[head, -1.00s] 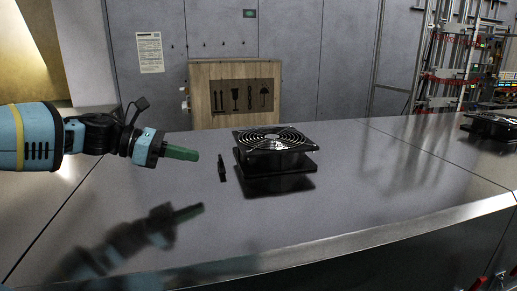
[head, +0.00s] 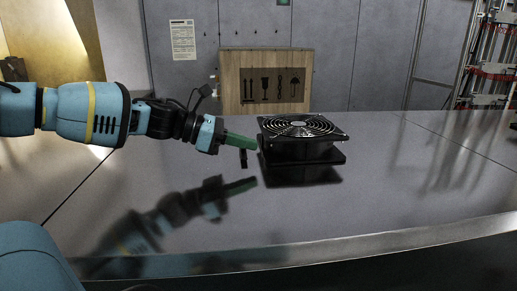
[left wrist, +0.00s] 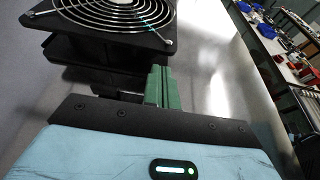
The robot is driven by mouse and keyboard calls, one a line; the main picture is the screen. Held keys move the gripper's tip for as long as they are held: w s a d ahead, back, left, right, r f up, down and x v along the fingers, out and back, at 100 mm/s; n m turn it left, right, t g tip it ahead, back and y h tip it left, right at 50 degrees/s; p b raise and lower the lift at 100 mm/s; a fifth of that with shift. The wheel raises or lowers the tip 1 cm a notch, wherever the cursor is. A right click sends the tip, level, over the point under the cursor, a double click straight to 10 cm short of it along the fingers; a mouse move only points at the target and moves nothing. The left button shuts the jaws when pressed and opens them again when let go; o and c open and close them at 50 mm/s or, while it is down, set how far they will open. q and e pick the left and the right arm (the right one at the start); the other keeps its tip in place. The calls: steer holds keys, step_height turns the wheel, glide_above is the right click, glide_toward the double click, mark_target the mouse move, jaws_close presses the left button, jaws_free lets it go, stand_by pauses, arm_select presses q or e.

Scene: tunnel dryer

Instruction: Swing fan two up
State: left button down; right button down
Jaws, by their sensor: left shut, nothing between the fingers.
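A square black fan (head: 301,127) with a round wire guard lies flat above a black base (head: 303,167) on the grey tabletop. In the left wrist view the fan's guard (left wrist: 112,12) fills the upper left. My left gripper (head: 252,143), with green fingers, is shut and empty at the fan's left side. In the left wrist view its fingers (left wrist: 161,86) point at the near edge of the fan and base; I cannot tell whether they touch. My right gripper is not in view.
A wooden crate (head: 235,83) with a dark marked panel stands behind the table. The grey tabletop (head: 400,185) is clear to the right of the fan. A dark object shows at the right edge. Metal racks stand at the back right.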

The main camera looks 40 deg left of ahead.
arm_select(q)
steer(key=shift+x, duration=0.95)
steer(key=shift+w+d+f, duration=0.1)
steer(key=shift+w+d, duration=0.05)
steer(key=shift+w, duration=0.1)
